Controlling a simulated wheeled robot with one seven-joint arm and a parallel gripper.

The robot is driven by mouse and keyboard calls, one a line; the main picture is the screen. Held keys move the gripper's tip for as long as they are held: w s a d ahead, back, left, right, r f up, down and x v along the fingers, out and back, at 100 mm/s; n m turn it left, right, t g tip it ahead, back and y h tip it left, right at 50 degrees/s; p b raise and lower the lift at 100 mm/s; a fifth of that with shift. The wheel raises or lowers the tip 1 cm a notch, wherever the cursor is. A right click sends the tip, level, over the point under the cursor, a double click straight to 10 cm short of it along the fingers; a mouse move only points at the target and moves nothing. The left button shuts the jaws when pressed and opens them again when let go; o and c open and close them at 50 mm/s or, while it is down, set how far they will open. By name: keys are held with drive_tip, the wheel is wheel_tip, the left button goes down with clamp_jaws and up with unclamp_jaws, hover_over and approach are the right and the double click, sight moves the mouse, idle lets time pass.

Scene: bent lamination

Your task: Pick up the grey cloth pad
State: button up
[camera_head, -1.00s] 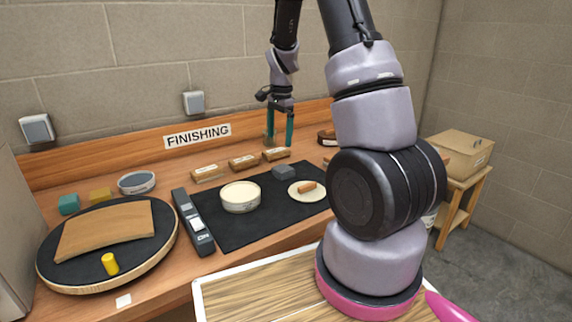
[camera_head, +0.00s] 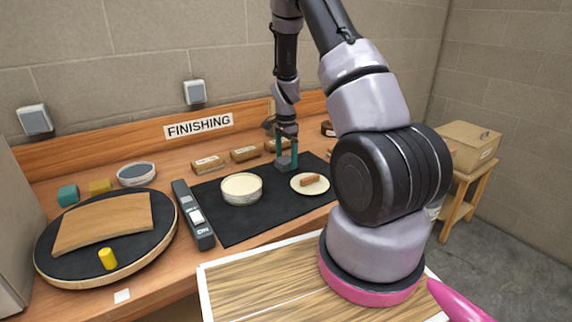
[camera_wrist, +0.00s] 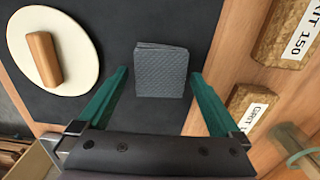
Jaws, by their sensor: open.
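The grey cloth pad (camera_wrist: 161,72) is a small, folded-looking block with a textured top, lying on the black mat (camera_wrist: 110,15). It also shows in the head view (camera_head: 285,165), partly covered by my fingers. My gripper (camera_head: 286,160) is open with teal fingers, low at the mat's back edge. In the wrist view my gripper (camera_wrist: 160,85) has one finger on each side of the pad, with a gap on both sides. The pad's height relative to the fingertips is hard to tell.
A white plate (camera_wrist: 82,45) with a brown stick (camera_wrist: 44,58) lies left of the pad in the wrist view. Cork grit blocks (camera_wrist: 251,105) lie to the right. A cream bowl (camera_head: 241,189) stands on the mat. A turntable (camera_head: 60,268) holds a curved wooden panel (camera_head: 105,222).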

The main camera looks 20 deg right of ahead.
drive_tip(key=shift+f, duration=0.6)
